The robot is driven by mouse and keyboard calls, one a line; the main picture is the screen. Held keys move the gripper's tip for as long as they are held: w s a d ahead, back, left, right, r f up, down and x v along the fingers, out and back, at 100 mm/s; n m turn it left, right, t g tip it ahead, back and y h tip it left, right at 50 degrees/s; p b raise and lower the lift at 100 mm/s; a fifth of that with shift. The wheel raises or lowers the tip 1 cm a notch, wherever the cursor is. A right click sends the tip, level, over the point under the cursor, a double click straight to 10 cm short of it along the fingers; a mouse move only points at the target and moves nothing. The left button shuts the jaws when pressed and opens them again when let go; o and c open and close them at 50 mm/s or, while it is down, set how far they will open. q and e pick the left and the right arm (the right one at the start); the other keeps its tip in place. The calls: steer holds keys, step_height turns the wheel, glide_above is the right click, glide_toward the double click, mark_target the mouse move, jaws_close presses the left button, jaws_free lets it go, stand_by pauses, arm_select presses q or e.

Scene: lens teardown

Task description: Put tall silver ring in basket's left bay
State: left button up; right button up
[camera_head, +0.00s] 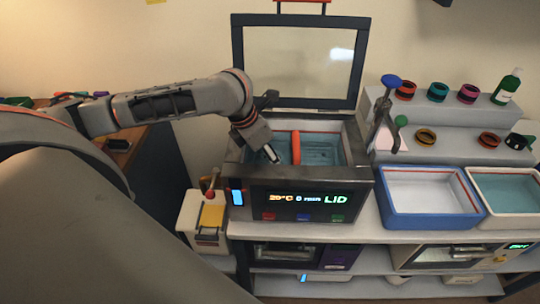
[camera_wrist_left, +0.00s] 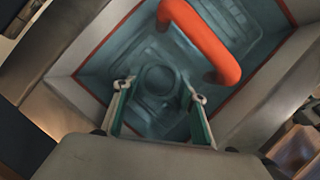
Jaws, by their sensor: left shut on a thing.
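An open ultrasonic-cleaner-like tank (camera_head: 310,182) holds a basket (camera_head: 322,152) with an orange handle (camera_head: 296,147) across it. My left gripper (camera_head: 272,154) reaches down into the bay left of the handle. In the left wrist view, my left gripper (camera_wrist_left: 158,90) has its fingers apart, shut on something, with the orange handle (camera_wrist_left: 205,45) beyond. A faint round outline (camera_wrist_left: 158,80) shows between the fingertips; it fits the tall silver ring, but its edges blend with the bluish basket floor, so its height is unclear. My right gripper is not in view.
The tank's raised lid (camera_head: 300,65) stands behind it. A blue-rimmed tray (camera_head: 430,197) and a water-filled tray (camera_head: 508,190) sit to the right. A stepped rack (camera_head: 455,137) holds several coloured rings and a green bottle (camera_head: 507,88). A yellow-topped device (camera_head: 210,217) stands left.

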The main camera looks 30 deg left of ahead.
arm_select(q)
steer(key=o, duration=0.8)
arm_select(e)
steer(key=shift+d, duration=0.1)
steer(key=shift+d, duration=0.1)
arm_select(q)
steer(key=shift+p+v, duration=0.85)
steer(key=shift+v, duration=5.2)
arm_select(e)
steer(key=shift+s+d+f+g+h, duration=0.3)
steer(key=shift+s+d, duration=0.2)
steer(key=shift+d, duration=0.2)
arm_select(q)
steer(key=shift+d, duration=0.1)
